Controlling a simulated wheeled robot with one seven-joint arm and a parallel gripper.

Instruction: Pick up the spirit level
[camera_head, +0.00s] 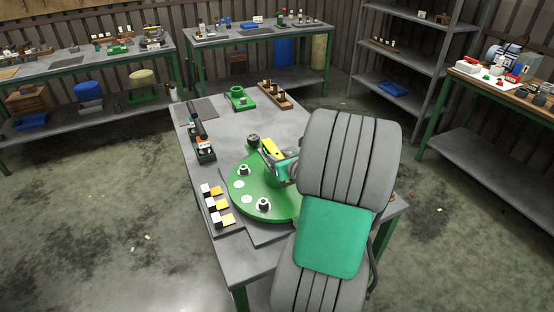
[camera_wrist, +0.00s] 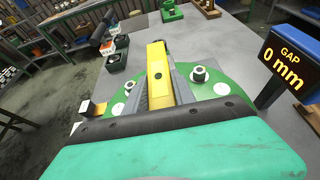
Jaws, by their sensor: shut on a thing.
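The yellow spirit level (camera_wrist: 157,68) is a bar between my gripper's grey fingers in the wrist view. In the head view the spirit level (camera_head: 272,148) shows as a short yellow piece just beyond my gripper (camera_head: 279,160), over the green round plate (camera_head: 240,207). My gripper (camera_wrist: 161,90) is shut on the level, with one finger on each side of it. The level's near end is hidden behind the gripper body. I cannot tell whether its underside touches the plate.
A dark bin holder (camera_head: 204,154), a green fixture (camera_head: 239,97) and a wooden block rack (camera_head: 274,95) stand farther back. A display (camera_wrist: 287,62) reads "GAP 0 mm".

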